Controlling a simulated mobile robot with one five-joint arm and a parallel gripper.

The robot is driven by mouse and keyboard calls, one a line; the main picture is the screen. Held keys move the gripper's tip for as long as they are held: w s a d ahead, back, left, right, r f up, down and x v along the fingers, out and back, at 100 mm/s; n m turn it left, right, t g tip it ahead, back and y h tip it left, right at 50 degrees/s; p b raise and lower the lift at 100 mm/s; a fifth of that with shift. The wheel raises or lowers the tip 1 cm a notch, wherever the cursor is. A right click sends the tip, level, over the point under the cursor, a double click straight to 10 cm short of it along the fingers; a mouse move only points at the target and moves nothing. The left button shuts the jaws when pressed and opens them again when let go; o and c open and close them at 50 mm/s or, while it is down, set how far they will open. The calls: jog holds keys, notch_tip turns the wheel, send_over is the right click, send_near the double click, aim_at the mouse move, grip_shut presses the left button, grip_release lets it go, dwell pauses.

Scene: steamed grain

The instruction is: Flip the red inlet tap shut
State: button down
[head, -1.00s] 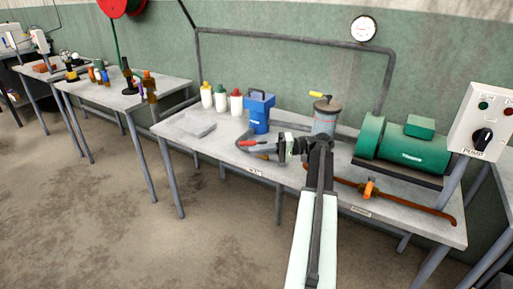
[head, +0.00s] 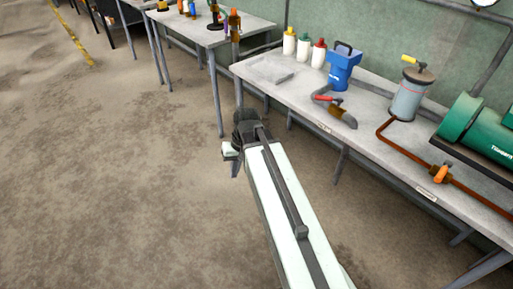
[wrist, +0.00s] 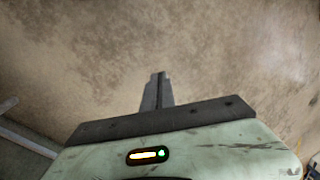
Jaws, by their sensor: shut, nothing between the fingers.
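The red inlet tap (head: 329,99) shows in the head view as a small red lever on a grey curved hose with a brass-coloured end, in front of the blue container (head: 343,68) on the workbench. The lever lies roughly along the bench top. My gripper (head: 234,172) is off the bench, over the floor, to the left of and apart from the tap. In the wrist view my gripper's fingers (wrist: 157,88) are together with nothing between them, pointing over bare floor. The tap is not in the wrist view.
The workbench (head: 407,151) also holds a grey canister with a yellow lever (head: 406,98), an orange valve (head: 441,172) on a copper pipe, a green pump motor (head: 480,130) and several bottles. Another table (head: 202,33) stands at the back left. The floor is clear around my gripper.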

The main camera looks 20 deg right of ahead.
jog(key=s+a+r+h+p, duration=0.1)
jog(key=r+p, duration=1.7)
jog(key=s+a+r+n+h+p, duration=0.1)
jog(key=s+a+r+p, duration=0.1)
jog(key=r+p, duration=1.6)
jog(key=shift+s+r+h, duration=0.25)
jog(key=shift+r+h, duration=0.05)
jog(key=shift+r, duration=0.5)
